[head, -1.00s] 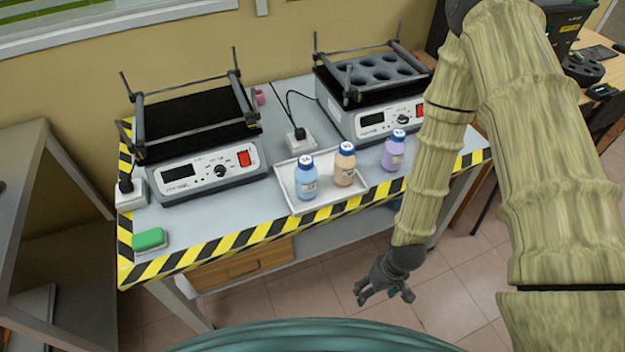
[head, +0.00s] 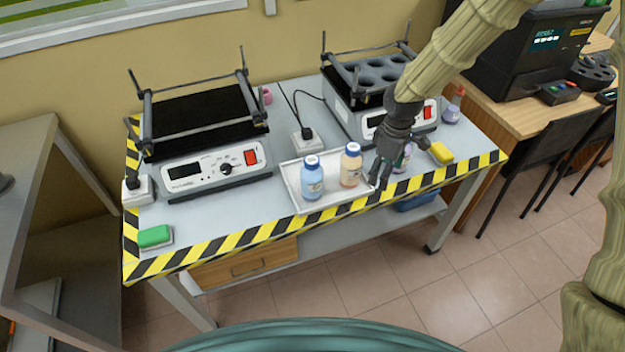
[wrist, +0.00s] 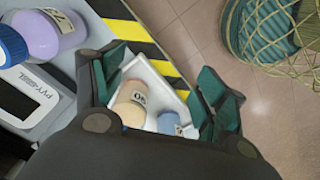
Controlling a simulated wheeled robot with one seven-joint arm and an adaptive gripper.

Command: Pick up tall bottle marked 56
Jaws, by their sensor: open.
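A blue bottle (head: 312,182) and an orange bottle (head: 351,170) stand upright on a white tray (head: 305,208); both have blue caps. A purple bottle (head: 404,158) stands right of the tray, partly hidden by my gripper (head: 378,178). My gripper is open and empty, close to the right of the orange bottle. In the wrist view, the orange bottle (wrist: 130,104) and the blue bottle (wrist: 169,122) show between the open fingers (wrist: 160,88). The purple bottle (wrist: 48,38) is outside the fingers at upper left. I cannot read 56 on any label.
Two lab devices (head: 215,172) (head: 375,120) with racks stand at the back of the table. A power socket (head: 304,140) is behind the tray. A green sponge (head: 155,237) lies front left, a yellow sponge (head: 441,153) at right. Another bottle (head: 452,112) stands back right.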

